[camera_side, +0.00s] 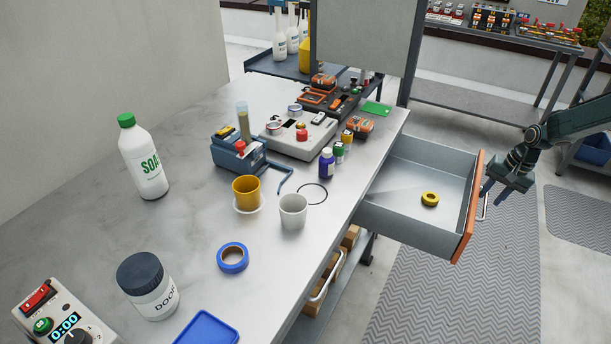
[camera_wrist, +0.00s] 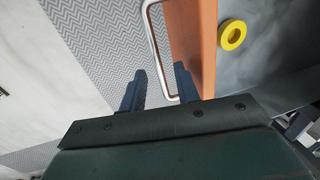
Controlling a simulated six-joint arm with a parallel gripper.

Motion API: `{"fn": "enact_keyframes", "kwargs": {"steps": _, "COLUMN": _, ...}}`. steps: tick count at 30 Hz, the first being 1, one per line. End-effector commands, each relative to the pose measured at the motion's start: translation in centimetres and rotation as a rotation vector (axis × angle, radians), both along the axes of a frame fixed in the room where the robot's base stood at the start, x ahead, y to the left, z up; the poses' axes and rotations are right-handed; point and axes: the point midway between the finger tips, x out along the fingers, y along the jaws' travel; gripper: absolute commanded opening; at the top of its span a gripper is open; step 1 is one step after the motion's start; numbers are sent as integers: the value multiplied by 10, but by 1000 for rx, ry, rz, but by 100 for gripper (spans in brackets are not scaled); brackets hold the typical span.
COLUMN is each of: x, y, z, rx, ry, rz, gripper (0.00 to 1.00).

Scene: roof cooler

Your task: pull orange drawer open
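The drawer with the orange front (camera_side: 470,210) stands pulled well out from the right side of the workbench. Its grey interior shows, with a yellow ring (camera_side: 430,199) on its floor. A pale bar handle (camera_side: 484,206) is on the outer face of the orange front. My gripper (camera_side: 489,188) is at this handle, outside the drawer. In the wrist view, the two fingers of my gripper (camera_wrist: 159,82) are apart, with the handle (camera_wrist: 155,50) passing between them and a gap visible. The orange front (camera_wrist: 192,45) is beside the right finger. I cannot tell whether a finger touches the handle.
The workbench (camera_side: 90,240) holds cups, bottles, a blue tape roll (camera_side: 233,257) and several devices. A patterned mat (camera_side: 420,300) covers the floor below the drawer. A metal rack (camera_side: 480,105) stands at the back right.

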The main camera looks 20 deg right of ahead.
Motion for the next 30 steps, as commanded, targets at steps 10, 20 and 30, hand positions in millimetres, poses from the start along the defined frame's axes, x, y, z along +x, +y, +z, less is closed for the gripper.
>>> {"fn": "enact_keyframes", "kwargs": {"steps": 10, "x": -7, "y": -7, "z": 52, "rx": -1, "ry": -3, "rz": -2, "gripper": 32}}
{"fn": "enact_keyframes", "kwargs": {"steps": 20, "x": -14, "y": -14, "z": 103, "rx": -1, "ry": -3, "rz": -1, "gripper": 32}}
{"fn": "enact_keyframes", "kwargs": {"steps": 30, "x": -17, "y": -16, "z": 122, "rx": 1, "ry": 1, "rz": 0, "gripper": 32}}
